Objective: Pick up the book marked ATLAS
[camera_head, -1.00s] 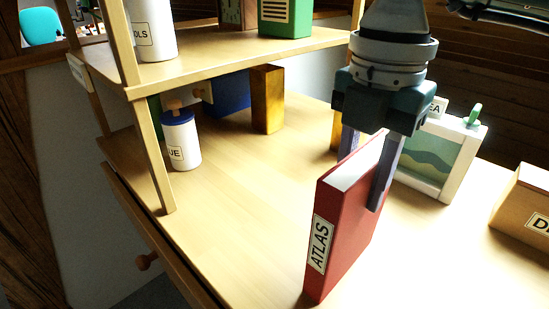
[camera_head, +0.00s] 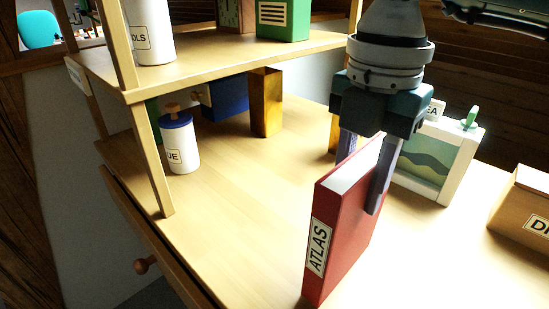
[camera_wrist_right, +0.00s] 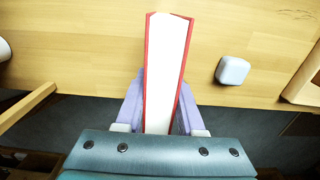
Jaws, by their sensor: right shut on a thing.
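The red book marked ATLAS (camera_head: 345,232) stands upright on the wooden desk, its labelled spine facing the front. My right gripper (camera_head: 363,175) comes down from above and is shut on the book, one finger on each side of the covers. In the right wrist view the book (camera_wrist_right: 167,70) shows its white page edge between the two purple fingers of the gripper (camera_wrist_right: 160,105). The book's bottom edge appears to be at the desk surface; I cannot tell whether it is touching. My left gripper is not in view.
A shelf (camera_head: 230,55) with a post stands at left, holding a white canister (camera_head: 150,30) and a green box (camera_head: 283,18). Below it are a blue-lidded jar (camera_head: 180,145) and a yellow block (camera_head: 265,102). A framed picture (camera_head: 438,160) and a wooden box (camera_head: 524,205) stand at right.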

